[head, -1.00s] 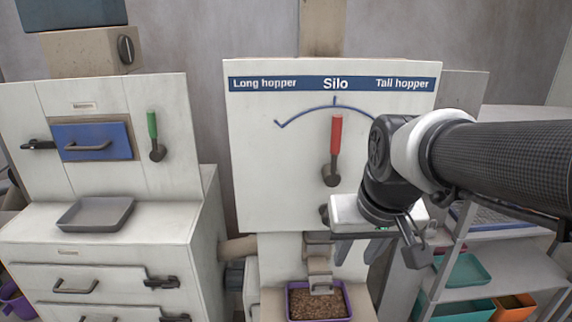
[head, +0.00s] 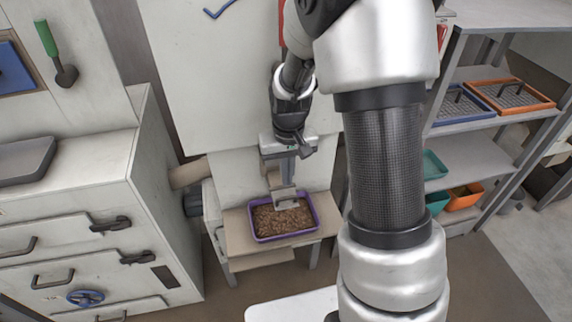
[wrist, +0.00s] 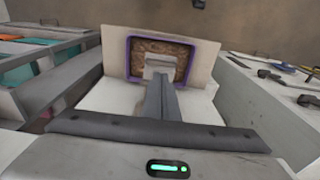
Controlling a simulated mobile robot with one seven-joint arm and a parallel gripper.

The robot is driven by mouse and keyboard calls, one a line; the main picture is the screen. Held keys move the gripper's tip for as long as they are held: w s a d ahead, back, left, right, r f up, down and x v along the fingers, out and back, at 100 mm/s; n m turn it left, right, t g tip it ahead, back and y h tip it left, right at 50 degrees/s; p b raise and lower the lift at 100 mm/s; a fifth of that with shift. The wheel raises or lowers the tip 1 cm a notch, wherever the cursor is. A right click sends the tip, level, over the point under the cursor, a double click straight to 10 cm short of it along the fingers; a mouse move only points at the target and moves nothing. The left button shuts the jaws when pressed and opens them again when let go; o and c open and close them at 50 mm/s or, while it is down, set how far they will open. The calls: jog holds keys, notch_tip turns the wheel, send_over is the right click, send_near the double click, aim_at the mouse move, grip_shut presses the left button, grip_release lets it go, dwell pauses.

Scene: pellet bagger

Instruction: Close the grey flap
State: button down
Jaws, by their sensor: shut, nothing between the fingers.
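The grey flap (head: 286,200) hangs at the mouth of the chute on the lower front of the white silo panel, just above a purple tray (head: 251,232) of brown pellets. Its looped end also shows in the wrist view (wrist: 159,62), in front of the pellets. My gripper (head: 289,172) points down in front of the chute, close above the flap. Its fingers are shut together with nothing between them, as the wrist view shows (wrist: 161,85). They hide part of the chute and flap. I cannot tell whether they touch the flap.
The purple tray rests on a beige stand (head: 236,218). A white cabinet (head: 70,220) with handles and latches stands at the left. A shelf unit (head: 475,155) with orange and teal trays stands at the right. A red lever (head: 281,22) is partly hidden by my arm.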

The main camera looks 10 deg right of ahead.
send_over(287, 203)
notch_tip(287, 203, down, 4)
jog(key=shift+f, duration=0.1)
jog(key=shift+w+f+b, duration=0.1)
jog(key=shift+b, duration=0.2)
jog(key=shift+f, duration=0.1)
